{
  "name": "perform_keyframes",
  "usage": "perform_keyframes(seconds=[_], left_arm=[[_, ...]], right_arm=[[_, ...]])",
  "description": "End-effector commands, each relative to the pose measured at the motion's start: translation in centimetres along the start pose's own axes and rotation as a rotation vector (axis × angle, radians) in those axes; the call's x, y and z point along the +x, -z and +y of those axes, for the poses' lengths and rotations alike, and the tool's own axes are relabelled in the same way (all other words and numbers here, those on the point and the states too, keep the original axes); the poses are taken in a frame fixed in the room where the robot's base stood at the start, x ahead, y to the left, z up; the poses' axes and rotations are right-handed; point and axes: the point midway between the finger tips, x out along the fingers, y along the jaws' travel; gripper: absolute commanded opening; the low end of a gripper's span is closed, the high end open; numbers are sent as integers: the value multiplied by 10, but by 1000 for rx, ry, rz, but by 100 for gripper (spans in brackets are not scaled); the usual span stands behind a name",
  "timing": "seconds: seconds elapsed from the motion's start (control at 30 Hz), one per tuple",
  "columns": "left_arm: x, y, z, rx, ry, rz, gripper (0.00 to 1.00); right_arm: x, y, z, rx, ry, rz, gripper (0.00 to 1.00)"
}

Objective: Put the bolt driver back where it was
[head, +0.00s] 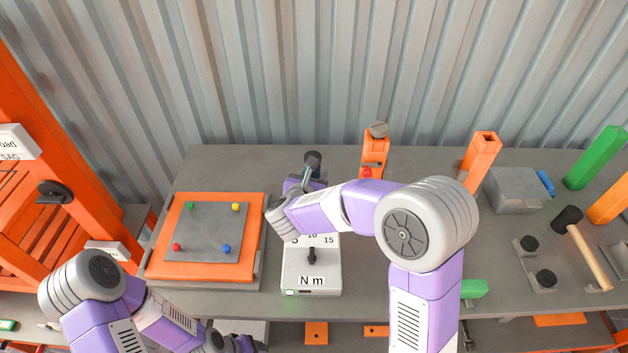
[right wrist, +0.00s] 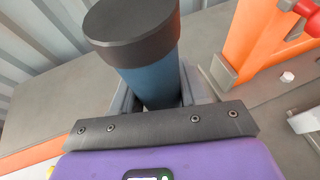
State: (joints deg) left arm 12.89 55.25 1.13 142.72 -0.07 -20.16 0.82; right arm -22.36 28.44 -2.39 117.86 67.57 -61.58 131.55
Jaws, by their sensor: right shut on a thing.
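The bolt driver, with a blue body and a dark round cap, stands upright in the right wrist view (right wrist: 150,82). My right gripper (right wrist: 158,98) is shut on its blue body, below the cap. In the head view, the driver's dark cap (head: 312,158) shows above my right gripper (head: 307,177), behind the white torque gauge marked N m (head: 312,270). The driver's lower end is hidden. My left gripper (head: 238,343) is low at the bottom edge, partly cut off, and its jaws cannot be made out.
An orange stand (head: 375,150) with a red knob is just right of the driver. An orange-framed plate (head: 157,245) with coloured pegs lies to the left. A green post (head: 596,158), a grey block (head: 515,190) and a mallet (head: 590,258) are at the right. Corrugated wall stands behind.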

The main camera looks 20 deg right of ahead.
Motion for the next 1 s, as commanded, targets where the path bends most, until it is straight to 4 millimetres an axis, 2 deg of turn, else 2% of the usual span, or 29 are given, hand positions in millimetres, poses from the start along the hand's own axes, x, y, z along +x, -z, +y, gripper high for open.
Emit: perform_keyframes(seconds=[0.47,0.5,0.63,0.67,1.0], left_arm=[[6,0,-2,0,0,0,62],[6,0,-2,0,0,0,62],[5,0,-2,0,0,0,62],[5,0,-2,0,0,0,62],[2,0,-1,0,0,0,62]], right_arm=[[3,6,0,3,-1,-4,0],[3,8,0,2,0,-1,45],[3,6,0,1,0,-1,65],[3,6,0,1,0,-1,69],[2,5,0,0,0,0,69]])
